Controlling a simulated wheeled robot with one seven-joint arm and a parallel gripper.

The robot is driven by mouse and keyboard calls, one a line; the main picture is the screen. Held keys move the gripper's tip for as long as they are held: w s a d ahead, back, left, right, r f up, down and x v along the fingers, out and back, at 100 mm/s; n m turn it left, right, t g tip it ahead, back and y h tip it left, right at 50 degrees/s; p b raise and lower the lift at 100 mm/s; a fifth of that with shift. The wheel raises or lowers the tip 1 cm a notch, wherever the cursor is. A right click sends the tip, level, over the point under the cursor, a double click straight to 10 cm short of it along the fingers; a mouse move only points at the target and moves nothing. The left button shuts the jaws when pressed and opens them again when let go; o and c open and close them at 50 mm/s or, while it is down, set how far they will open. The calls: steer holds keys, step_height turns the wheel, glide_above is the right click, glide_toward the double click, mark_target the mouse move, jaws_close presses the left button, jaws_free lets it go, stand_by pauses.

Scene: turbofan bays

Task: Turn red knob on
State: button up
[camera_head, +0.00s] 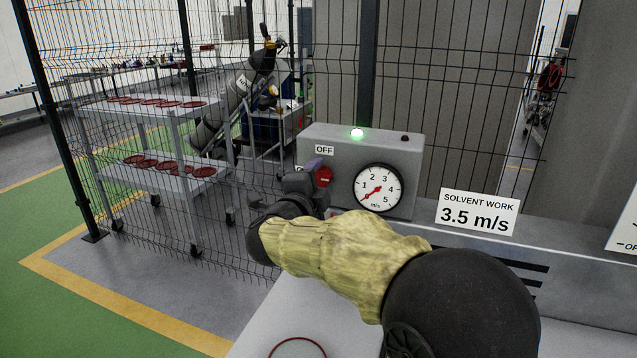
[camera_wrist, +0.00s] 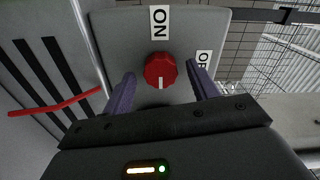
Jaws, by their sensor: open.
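The red knob (camera_head: 323,177) is on the front of a grey control box (camera_head: 405,152), left of a round gauge (camera_head: 378,188). In the wrist view the knob (camera_wrist: 160,69) has a white mark pointing down in the picture. An ON label (camera_wrist: 159,22) is above it and an OFF label (camera_wrist: 203,59) to its right. My gripper (camera_wrist: 161,74) is open, with one purple finger on each side of the knob; I cannot tell whether they touch it. In the head view my gripper (camera_head: 308,179) is at the knob, partly hiding it, and an OFF label (camera_head: 324,150) shows above.
A green lamp (camera_head: 357,133) is lit on the box top; a dark lamp (camera_head: 404,138) is right of it. The gauge needle points lower left. A sign (camera_head: 478,211) reads SOLVENT WORK 3.5 m/s. A wire fence (camera_head: 200,110) stands behind. A red rod (camera_wrist: 54,103) shows at left.

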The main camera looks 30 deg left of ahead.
steer(key=shift+s, duration=0.15)
steer(key=s+d, duration=0.2)
steer(key=s, duration=1.5)
steer(key=shift+b, duration=0.3)
